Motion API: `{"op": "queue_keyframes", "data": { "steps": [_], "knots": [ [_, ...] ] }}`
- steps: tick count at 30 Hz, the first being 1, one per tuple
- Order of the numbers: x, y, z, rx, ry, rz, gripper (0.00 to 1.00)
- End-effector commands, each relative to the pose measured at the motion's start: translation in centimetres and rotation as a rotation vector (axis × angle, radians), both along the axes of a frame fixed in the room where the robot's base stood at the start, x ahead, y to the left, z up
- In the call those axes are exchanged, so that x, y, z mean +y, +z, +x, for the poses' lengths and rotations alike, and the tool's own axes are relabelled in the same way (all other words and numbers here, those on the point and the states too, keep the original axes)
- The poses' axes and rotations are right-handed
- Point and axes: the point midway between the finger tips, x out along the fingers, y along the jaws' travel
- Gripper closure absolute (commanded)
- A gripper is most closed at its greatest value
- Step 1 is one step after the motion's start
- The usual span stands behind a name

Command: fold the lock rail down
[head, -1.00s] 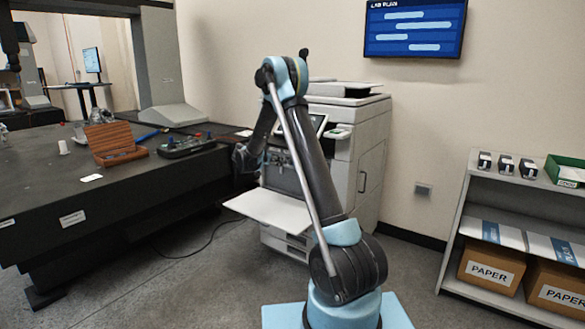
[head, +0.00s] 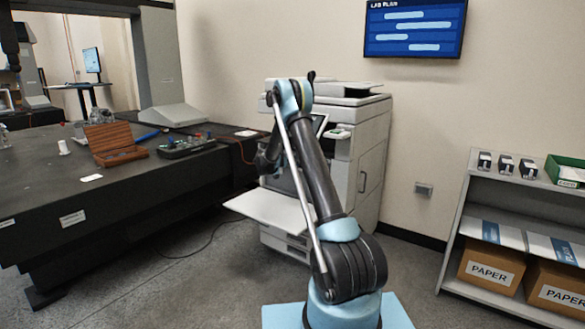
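I cannot make out a lock rail anywhere in the head view. My gripper (head: 266,163) is a small dark shape at the end of my arm, in front of the left side of the grey-white printer (head: 362,150). My upper arm partly covers it, and its fingers are too dark and small to tell open from shut. Nothing can be seen held in it. The printer's front is partly hidden behind my arm, and a white tray (head: 262,208) sticks out from it at the lower left.
The dark measuring table (head: 120,215) fills the left, with an open wooden case (head: 112,146) and a tray of small parts (head: 186,146) on it. A shelf (head: 455,235) with paper boxes stands at the right. A cable lies on the open floor.

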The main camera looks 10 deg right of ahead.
Motion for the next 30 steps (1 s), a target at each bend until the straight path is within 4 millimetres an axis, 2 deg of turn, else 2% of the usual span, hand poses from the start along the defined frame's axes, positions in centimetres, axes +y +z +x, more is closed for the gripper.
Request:
{"op": "queue_keyframes", "data": {
  "steps": [6,17,18,19,24,30],
  "knots": [
    [-1.4,-0.9,1.5,0.001,-0.001,-0.001,0.52],
    [-1.7,-1.1,1.9,0.001,-0.001,-0.001,0.52],
    [-1.7,-1.0,1.9,0.001,0.000,-0.001,0.54],
    [-1.7,-1.0,1.8,0.001,-0.001,-0.001,0.61],
    [-1.7,-1.0,1.8,0.000,0.000,0.000,0.99],
    [-1.8,-1.1,1.8,-0.003,-0.001,-0.003,1.00]
  ]
}}
